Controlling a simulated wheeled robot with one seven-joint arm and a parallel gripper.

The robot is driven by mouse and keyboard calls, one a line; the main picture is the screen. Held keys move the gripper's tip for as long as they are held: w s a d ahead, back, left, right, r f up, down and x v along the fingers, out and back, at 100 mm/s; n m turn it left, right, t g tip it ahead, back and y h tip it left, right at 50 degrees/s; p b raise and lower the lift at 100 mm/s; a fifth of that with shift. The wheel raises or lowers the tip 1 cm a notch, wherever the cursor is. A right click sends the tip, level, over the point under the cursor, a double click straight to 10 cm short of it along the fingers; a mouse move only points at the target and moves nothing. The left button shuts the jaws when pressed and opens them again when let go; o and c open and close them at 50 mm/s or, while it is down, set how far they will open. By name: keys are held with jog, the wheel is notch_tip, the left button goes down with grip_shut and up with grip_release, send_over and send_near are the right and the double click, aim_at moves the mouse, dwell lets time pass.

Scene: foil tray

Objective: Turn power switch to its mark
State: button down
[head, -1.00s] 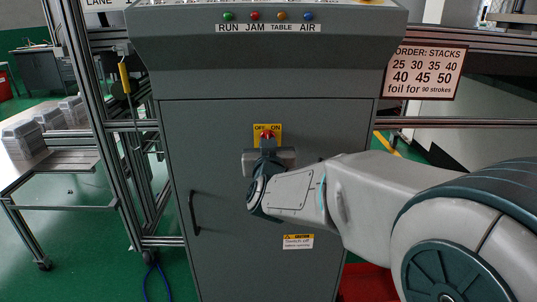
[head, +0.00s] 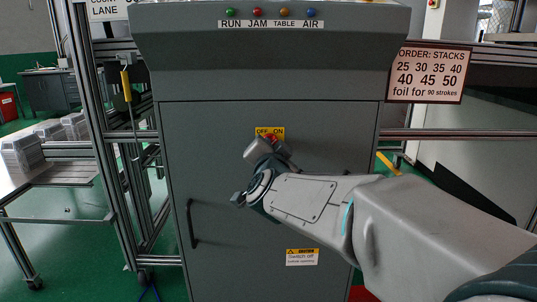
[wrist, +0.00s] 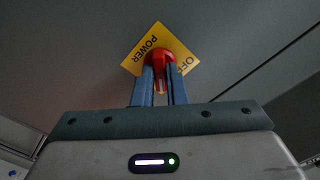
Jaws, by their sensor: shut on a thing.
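The power switch is a red knob (wrist: 158,60) on a yellow plate (head: 270,131) marked OFF and ON, on the front of a grey cabinet. My gripper (wrist: 160,85) is shut on the red knob, a finger on each side. In the head view my gripper and wrist hide most of the knob; only a bit of red shows. In the wrist view the plate reads POWER and OFF and looks turned, as my wrist is rolled. Where the knob points against its mark cannot be told.
The grey cabinet (head: 230,220) has a black handle (head: 192,223) at left and a caution label (head: 302,257) below my arm. Coloured lamps labelled RUN, JAM, TABLE and AIR are above. An order sign (head: 428,73) hangs at right. Metal framing (head: 110,150) stands at left.

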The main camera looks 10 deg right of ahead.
jog(key=shift+m, duration=0.4)
jog(key=c, duration=1.5)
grip_release()
jog(key=shift+o, duration=0.2)
